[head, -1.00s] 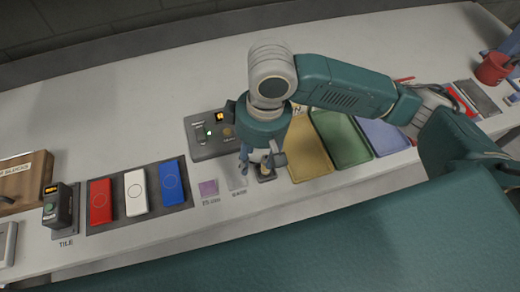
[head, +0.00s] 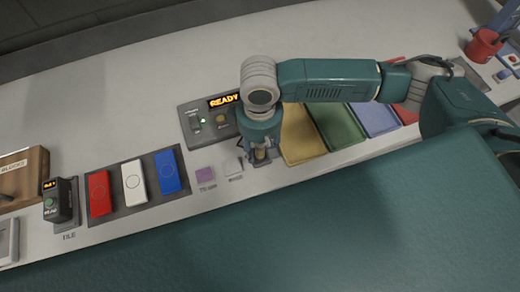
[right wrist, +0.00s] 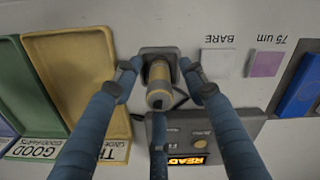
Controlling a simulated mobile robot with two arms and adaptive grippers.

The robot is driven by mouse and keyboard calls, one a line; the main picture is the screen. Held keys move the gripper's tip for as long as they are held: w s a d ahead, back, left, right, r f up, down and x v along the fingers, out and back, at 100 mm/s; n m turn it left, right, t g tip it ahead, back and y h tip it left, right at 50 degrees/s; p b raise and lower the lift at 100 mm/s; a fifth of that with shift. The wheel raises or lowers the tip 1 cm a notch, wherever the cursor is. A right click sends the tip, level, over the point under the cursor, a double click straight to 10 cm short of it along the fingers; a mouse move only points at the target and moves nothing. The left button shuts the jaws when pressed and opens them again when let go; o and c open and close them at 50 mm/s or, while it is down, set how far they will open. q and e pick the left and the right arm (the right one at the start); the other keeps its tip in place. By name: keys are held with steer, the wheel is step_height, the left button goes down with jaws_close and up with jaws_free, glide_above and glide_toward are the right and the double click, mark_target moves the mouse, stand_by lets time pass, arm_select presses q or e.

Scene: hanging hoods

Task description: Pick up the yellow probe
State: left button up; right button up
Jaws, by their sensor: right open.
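The yellow probe (right wrist: 158,84) is a short cylinder with a yellow band and a grey end. It stands in a small dark square holder (right wrist: 146,53) in the right wrist view. My right gripper (right wrist: 160,88) is open, with its blue fingers around the probe on several sides; I cannot tell whether any finger touches it. In the head view the right gripper (head: 262,152) points down over the holder, and the probe (head: 261,154) is mostly hidden by the fingers. My left gripper is not in view.
A grey box with a READY display (head: 224,101) stands just behind the gripper. Yellow (head: 303,139) and green (head: 338,128) trays lie to the right. Left are small BARE and 75 um squares (head: 205,175) and a dark mat (head: 116,203) with red, white and blue blocks.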

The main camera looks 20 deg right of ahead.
steer(key=shift+f, duration=0.4)
steer(key=shift+c, duration=0.5)
jaws_close()
steer(key=shift+r, duration=0.15)
